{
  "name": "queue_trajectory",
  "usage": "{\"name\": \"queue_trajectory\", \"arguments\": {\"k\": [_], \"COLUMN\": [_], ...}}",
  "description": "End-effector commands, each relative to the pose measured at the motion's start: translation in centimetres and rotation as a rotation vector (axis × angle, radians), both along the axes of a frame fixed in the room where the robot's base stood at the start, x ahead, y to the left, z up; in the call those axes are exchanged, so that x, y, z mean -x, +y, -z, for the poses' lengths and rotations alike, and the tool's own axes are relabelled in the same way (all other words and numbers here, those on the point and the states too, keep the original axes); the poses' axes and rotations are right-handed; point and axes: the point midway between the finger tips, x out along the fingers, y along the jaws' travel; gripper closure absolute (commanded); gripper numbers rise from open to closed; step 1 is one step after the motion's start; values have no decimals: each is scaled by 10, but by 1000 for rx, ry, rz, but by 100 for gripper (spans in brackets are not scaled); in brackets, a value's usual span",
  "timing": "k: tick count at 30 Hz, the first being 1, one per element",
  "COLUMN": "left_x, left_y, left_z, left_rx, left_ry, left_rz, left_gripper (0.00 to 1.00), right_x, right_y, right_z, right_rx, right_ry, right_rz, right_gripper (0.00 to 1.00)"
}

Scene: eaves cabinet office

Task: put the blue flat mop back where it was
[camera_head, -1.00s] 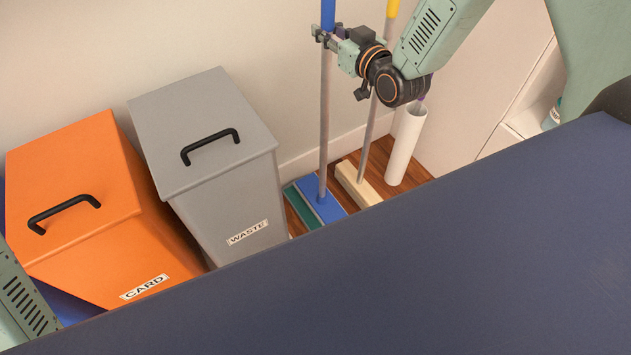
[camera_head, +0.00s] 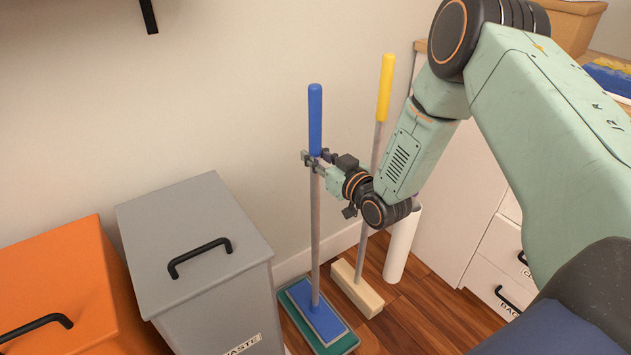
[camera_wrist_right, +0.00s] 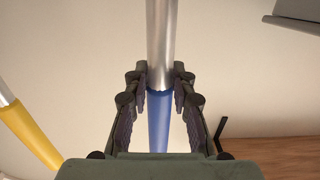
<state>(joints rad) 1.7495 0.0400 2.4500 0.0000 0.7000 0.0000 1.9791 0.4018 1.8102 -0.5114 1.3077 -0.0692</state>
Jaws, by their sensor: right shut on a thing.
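The blue flat mop (camera_head: 315,235) stands upright by the wall, with a blue grip on a grey pole. Its blue flat head (camera_head: 312,308) is over a green mat or tray (camera_head: 343,346) on the floor; I cannot tell whether it touches. My right gripper (camera_head: 313,160) is shut on the mop pole just at the lower end of the blue grip. In the right wrist view the pole (camera_wrist_right: 160,45) and blue grip (camera_wrist_right: 159,125) run between the fingers of my right gripper (camera_wrist_right: 159,90). My left gripper is not in view.
A yellow-handled broom (camera_head: 384,90) with a pale block head (camera_head: 356,288) stands just right of the mop. A white roll (camera_head: 402,245) stands beyond it. A grey waste bin (camera_head: 195,245) and orange bin (camera_head: 65,285) are to the left. White drawers (camera_head: 500,260) are at right.

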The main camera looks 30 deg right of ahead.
Motion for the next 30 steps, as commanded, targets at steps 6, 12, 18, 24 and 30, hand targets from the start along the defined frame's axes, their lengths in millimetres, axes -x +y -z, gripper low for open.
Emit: {"name": "queue_trajectory", "arguments": {"k": [6, 12, 18, 24, 30], "left_x": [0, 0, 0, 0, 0], "left_y": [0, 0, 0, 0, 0], "left_z": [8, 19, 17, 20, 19], "left_rx": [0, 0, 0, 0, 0], "left_ry": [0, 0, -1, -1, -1], "left_rz": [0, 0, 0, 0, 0], "left_gripper": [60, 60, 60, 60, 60], "right_x": [-2, -3, -3, -3, -3], "right_y": [1, 0, 0, 0, 1], "right_z": [16, 41, 39, 44, 43], "right_rx": [0, 0, -1, 0, 0], "right_ry": [-4, -4, -4, 0, 0], "right_rz": [-1, 0, 0, 0, 0], "right_gripper": [100, 100, 100, 74, 57]}}
